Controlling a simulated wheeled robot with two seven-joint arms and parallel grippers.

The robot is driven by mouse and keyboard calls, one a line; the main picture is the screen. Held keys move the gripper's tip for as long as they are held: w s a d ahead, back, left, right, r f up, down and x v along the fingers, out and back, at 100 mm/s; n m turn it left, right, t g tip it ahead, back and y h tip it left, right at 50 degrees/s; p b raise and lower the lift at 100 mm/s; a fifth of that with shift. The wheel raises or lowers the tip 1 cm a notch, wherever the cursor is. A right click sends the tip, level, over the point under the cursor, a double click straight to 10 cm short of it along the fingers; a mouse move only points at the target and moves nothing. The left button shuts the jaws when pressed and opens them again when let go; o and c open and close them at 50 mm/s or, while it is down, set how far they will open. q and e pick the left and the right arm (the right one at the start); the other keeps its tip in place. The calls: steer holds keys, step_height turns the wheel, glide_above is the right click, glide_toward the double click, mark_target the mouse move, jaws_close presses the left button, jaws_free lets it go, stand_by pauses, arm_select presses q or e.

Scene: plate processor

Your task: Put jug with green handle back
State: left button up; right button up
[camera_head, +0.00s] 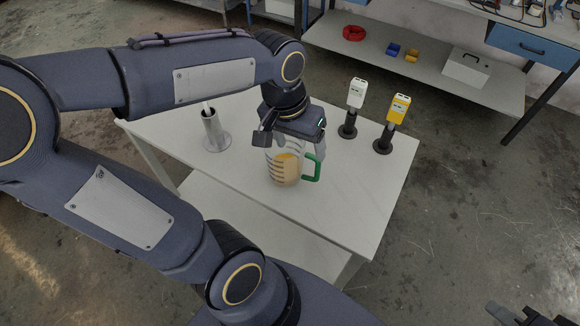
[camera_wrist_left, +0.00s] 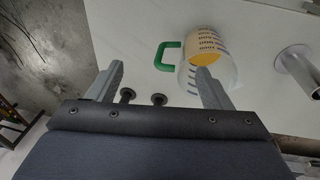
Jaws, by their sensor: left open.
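The clear jug (camera_head: 284,168) with dark markings and yellowish contents stands upright on the white table, its green handle (camera_head: 312,168) to the right. In the left wrist view, the jug (camera_wrist_left: 222,68) is at upper right and its green handle (camera_wrist_left: 163,57) shows between the fingertips in the picture. My left gripper (camera_head: 292,142) is open and just above the jug, covering part of its top. In the left wrist view, the right finger of this gripper (camera_wrist_left: 158,68) overlaps the jug; whether it touches is unclear. A dark part, likely my right gripper (camera_head: 510,315), is at the bottom right corner.
On the table (camera_head: 345,215), a metal cylinder holder (camera_head: 213,132) stands left of the jug. A white device (camera_head: 356,93) and a yellow device (camera_head: 398,107) stand on black bases at the back right. The table's front right is clear.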

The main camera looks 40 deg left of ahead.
arm_select(q)
steer(key=s+d+t+h, duration=0.2)
steer(key=s+d+t, duration=0.1)
steer(key=s, duration=0.5)
steer(key=shift+s+t, duration=0.4)
steer(key=shift+t, duration=0.1)
